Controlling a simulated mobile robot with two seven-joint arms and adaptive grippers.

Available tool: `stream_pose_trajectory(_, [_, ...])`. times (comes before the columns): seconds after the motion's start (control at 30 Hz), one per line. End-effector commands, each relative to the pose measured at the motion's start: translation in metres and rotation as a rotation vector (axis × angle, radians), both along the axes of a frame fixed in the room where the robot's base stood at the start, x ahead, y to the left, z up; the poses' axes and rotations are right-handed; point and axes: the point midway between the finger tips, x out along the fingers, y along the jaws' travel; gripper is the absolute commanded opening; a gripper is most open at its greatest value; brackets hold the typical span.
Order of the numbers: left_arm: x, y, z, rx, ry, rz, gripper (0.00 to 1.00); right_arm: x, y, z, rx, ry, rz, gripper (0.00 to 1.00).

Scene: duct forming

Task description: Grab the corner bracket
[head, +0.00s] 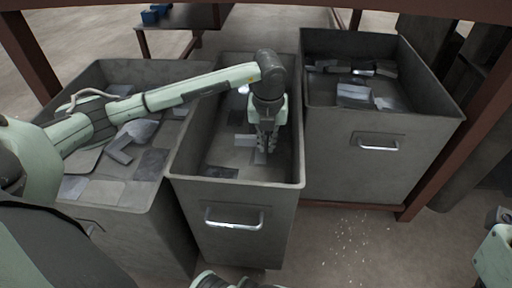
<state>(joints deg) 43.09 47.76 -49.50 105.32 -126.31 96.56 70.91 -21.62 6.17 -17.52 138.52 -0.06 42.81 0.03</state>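My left gripper (266,148) points straight down into the middle grey bin (236,183). Its dark fingers look close together, and I cannot tell whether they are open or shut. A small light grey piece (260,157) shows right below the fingertips; it may be the corner bracket, but its shape is too small to tell. Whether the fingers touch it is unclear. Another light flat piece (245,140) lies just left of the fingers, and a darker plate (221,173) lies near the bin's front left.
The left bin (170,68) holds several sheet metal pieces, one bent piece (119,149) among them. The right bin (345,125) holds several pieces. The middle bin's walls stand close around my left gripper. Red-brown frame posts (478,95) stand at the sides.

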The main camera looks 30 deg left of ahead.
Motion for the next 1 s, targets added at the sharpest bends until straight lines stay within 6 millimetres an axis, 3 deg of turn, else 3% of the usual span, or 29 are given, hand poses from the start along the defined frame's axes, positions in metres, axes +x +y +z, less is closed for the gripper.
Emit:
stream_pose_trajectory(0.53, [0.0007,0.0006,-0.0051,0.000,0.000,0.000,0.08,-0.0023,-0.0010,-0.0006,0.005,-0.014,0.000,0.40])
stream_pose_trajectory(0.63, [0.0008,0.0005,-0.0047,0.000,0.000,0.000,0.00,-0.0023,-0.0010,-0.0001,0.005,-0.014,0.000,0.40])
stream_pose_trajectory(1.0, [0.0007,0.0005,-0.0045,0.000,-0.001,0.000,0.00,-0.0023,-0.0009,-0.0001,0.005,-0.014,0.000,0.40])
